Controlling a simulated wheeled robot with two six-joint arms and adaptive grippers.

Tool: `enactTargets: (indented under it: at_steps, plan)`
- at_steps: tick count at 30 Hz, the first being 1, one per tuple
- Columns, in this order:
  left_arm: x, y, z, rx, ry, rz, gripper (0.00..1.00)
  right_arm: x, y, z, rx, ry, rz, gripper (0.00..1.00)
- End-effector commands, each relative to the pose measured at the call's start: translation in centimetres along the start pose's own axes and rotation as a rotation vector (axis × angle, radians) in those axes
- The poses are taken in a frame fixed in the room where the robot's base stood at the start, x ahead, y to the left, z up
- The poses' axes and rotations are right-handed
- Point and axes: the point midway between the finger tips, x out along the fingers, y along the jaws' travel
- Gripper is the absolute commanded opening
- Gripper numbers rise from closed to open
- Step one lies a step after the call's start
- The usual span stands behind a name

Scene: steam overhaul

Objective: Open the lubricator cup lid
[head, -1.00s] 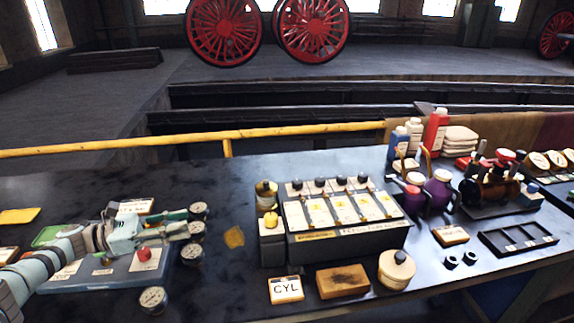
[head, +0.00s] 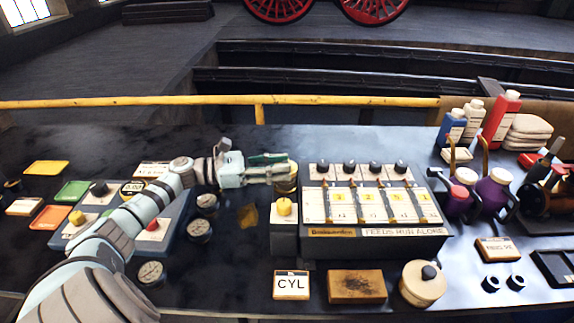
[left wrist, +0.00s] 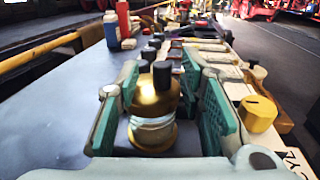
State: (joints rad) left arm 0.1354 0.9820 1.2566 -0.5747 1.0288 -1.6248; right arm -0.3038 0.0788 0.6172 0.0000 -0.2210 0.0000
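The lubricator is a dark box with a row of black knobs and numbered white windows (head: 375,243). A brass cup with a domed lid and black knob stands at its left end, and it shows best in the left wrist view (left wrist: 154,103). In the head view the brass cup (head: 286,184) is partly hidden by my left gripper (head: 279,167). The left gripper's green-padded fingers are open, one on each side of the cup, with gaps visible. The lid looks seated on the cup. My right gripper is not in view.
A yellow knob (head: 284,206) stands close in front of the cup. A CYL card (head: 291,285), a brown block (head: 356,286) and a cream pot (head: 423,284) lie in front of the lubricator. Bottles (head: 502,118) and purple oil cans (head: 493,193) stand to the right.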

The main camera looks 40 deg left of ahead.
Motion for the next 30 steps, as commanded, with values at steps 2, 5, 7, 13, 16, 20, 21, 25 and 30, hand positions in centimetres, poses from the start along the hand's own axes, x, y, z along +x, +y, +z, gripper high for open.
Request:
enactTargets:
  at_steps: [2, 5, 7, 13, 16, 20, 21, 25, 30]
  plan:
    - [1.0, 0.0, 0.2, 0.0, -0.004, 0.001, 0.35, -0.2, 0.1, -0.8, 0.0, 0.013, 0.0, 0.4]
    - [1.8, 0.0, 0.1, 0.0, -0.001, 0.002, 0.35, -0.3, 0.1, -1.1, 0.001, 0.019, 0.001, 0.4]
    - [2.1, 0.0, 0.1, 0.0, 0.0, 0.002, 0.35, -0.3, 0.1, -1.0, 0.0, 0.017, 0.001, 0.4]
    - [2.1, 0.0, 0.0, 0.0, 0.001, 0.003, 0.35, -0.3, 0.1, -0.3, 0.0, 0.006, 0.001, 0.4]
    - [2.1, 0.0, 0.0, -0.001, 0.001, 0.002, 0.25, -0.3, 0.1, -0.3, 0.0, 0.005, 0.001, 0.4]
    - [2.1, 0.1, 0.0, -0.001, 0.001, 0.004, 0.04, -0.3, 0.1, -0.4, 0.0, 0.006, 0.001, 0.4]
    - [2.1, 0.1, 0.0, 0.0, 0.001, 0.004, 0.0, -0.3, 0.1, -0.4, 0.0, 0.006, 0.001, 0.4]
    - [2.1, 0.1, 0.1, 0.0, 0.001, 0.005, 0.0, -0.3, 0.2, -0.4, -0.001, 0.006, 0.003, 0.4]
    - [2.0, 0.2, 0.1, -0.009, 0.002, 0.007, 0.0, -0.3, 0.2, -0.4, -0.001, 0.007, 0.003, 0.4]
